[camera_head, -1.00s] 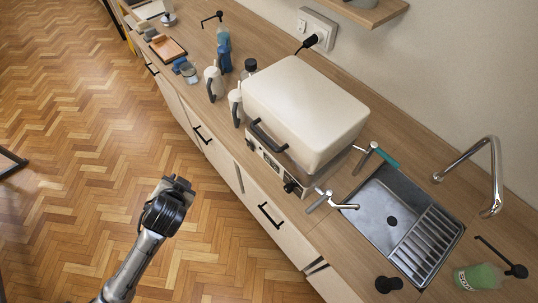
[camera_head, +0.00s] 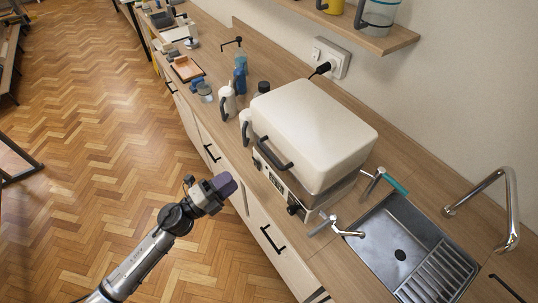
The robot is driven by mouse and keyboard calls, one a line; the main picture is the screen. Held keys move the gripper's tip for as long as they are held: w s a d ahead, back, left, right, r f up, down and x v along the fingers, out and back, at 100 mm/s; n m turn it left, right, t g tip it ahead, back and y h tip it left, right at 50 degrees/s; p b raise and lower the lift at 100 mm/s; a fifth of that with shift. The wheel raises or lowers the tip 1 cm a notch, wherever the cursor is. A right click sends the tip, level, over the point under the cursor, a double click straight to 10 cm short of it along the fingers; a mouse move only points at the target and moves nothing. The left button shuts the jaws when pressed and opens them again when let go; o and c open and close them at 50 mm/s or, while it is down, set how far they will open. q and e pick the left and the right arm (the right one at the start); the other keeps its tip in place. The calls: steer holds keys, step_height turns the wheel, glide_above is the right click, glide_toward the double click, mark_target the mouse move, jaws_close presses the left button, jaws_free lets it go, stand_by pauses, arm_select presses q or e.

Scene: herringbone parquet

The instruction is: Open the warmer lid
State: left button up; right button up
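The warmer is a boxy appliance on the counter with a large cream lid (camera_head: 315,125), which is down. A dark bar handle (camera_head: 273,156) sits on the lid's front side. Below it is the metal front panel (camera_head: 285,188) with dark knobs. My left gripper (camera_head: 226,184) is in front of the counter, left of and below the handle, apart from it. Its fingers are too small and turned too far to tell open from shut. My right gripper is not in view.
White mugs (camera_head: 228,103) stand left of the warmer, with a dark-capped bottle (camera_head: 263,88) behind. A sink (camera_head: 400,250) and tap (camera_head: 505,210) lie to the right. A wall shelf (camera_head: 380,38) hangs above. The parquet floor (camera_head: 90,150) is clear at left.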

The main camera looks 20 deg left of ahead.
mark_target(269, 154)
arm_select(q)
steer(key=p+x, duration=0.1)
steer(key=x, duration=0.6)
steer(key=p+x, duration=0.1)
steer(key=x, duration=0.6)
steer(key=shift+s+d, duration=0.25)
jaws_close()
